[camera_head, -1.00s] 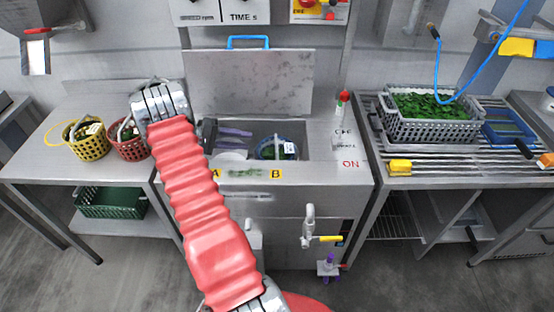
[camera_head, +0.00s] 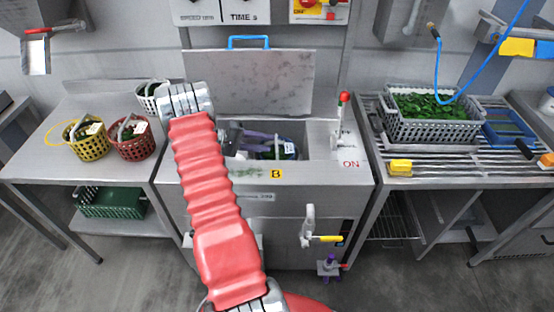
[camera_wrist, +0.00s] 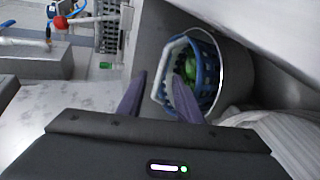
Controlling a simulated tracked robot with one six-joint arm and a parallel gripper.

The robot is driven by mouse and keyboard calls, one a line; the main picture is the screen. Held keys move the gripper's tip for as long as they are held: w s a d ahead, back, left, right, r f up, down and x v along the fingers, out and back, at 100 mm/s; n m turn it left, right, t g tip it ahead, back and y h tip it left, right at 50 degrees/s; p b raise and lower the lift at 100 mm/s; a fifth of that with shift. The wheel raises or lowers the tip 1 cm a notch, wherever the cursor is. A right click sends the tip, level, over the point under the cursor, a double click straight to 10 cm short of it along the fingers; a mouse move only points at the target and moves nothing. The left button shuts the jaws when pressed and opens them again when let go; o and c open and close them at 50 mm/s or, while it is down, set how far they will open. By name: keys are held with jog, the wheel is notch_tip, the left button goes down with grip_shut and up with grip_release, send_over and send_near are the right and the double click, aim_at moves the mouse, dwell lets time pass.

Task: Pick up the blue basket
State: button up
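The blue basket (camera_wrist: 208,72) sits in the metal basin in the wrist view, with a pale handle (camera_wrist: 158,78) arching over its left side and something green inside. In the head view the basket (camera_head: 281,150) is in the right part of the open basin (camera_head: 310,143), partly hidden. My gripper (camera_wrist: 160,80) is open, its two purple fingers apart. The handle shows between the fingertips; I cannot tell whether they touch it. In the head view my gripper (camera_head: 255,139) is just left of the basket, over the basin.
Yellow (camera_head: 86,140), red (camera_head: 131,139) and white (camera_head: 149,96) baskets stand on the left table. A raised lid (camera_head: 250,82) is behind the basin. A red-topped lever (camera_head: 342,118) stands to its right. A grey crate of greens (camera_head: 433,124) is on the right rack.

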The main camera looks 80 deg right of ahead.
aim_at(276, 143)
jog(key=shift+x, duration=2.6)
jog(key=shift+w, duration=0.1)
grip_shut()
jog(key=shift+f, duration=0.1)
